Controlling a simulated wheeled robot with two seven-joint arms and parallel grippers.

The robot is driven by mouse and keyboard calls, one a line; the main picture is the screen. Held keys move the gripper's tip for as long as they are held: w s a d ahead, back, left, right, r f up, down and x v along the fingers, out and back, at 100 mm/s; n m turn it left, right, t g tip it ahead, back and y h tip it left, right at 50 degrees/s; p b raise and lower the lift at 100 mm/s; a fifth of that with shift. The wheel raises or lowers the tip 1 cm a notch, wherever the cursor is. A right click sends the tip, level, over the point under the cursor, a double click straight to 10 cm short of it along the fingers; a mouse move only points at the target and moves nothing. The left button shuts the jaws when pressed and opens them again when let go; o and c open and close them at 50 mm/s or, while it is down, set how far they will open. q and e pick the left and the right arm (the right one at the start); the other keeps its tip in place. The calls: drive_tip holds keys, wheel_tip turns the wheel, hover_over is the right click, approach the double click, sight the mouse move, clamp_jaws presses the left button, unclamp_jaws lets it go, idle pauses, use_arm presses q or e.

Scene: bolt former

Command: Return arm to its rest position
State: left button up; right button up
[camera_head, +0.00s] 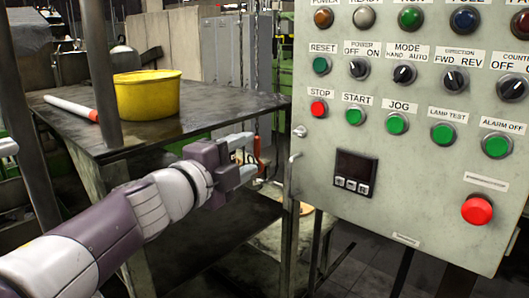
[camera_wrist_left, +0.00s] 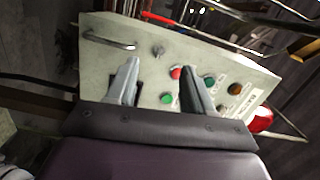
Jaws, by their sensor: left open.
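My left arm (camera_head: 120,225) comes in from the lower left in the head view. Its gripper (camera_head: 246,160) is open and empty, beside the left edge of the grey control panel (camera_head: 420,185) and apart from it. In the left wrist view the two fingers of the left gripper (camera_wrist_left: 158,85) stand apart with nothing between them. The panel (camera_wrist_left: 220,65) shows beyond them, tilted, with its buttons and handle. My right gripper is not in view.
A dark metal table (camera_head: 215,108) stands at left, holding a yellow bucket (camera_head: 147,95) and a white stick with an orange end (camera_head: 70,107). A metal post (camera_head: 100,70) rises at its front. The panel carries a red emergency button (camera_head: 477,210) and several knobs. A lower shelf lies under the table.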

use_arm(q)
drive_tip(key=s+a+f+n+g+y, duration=0.1)
drive_tip(key=a+f+n+g+y, duration=0.15)
drive_tip(key=a+f+n, duration=0.35)
drive_tip(key=a+f+n+g+y+p, duration=0.1)
drive_tip(key=f+n+y, duration=0.3)
drive_tip(key=f, duration=0.4)
drive_tip(key=s+a+f+n+g+y, duration=0.1)
drive_tip(key=a+f+n+g+y, duration=0.15)
drive_tip(key=a+f+n, duration=0.35)
drive_tip(key=s+d+f+n+g+p, duration=0.2)
drive_tip(key=s+f+n+g, duration=0.4)
drive_tip(key=s+f, duration=1)
drive_tip(key=shift+s+d+g, duration=0.4)
drive_tip(key=shift+d+g, duration=0.25)
drive_tip(key=shift+g, duration=0.55)
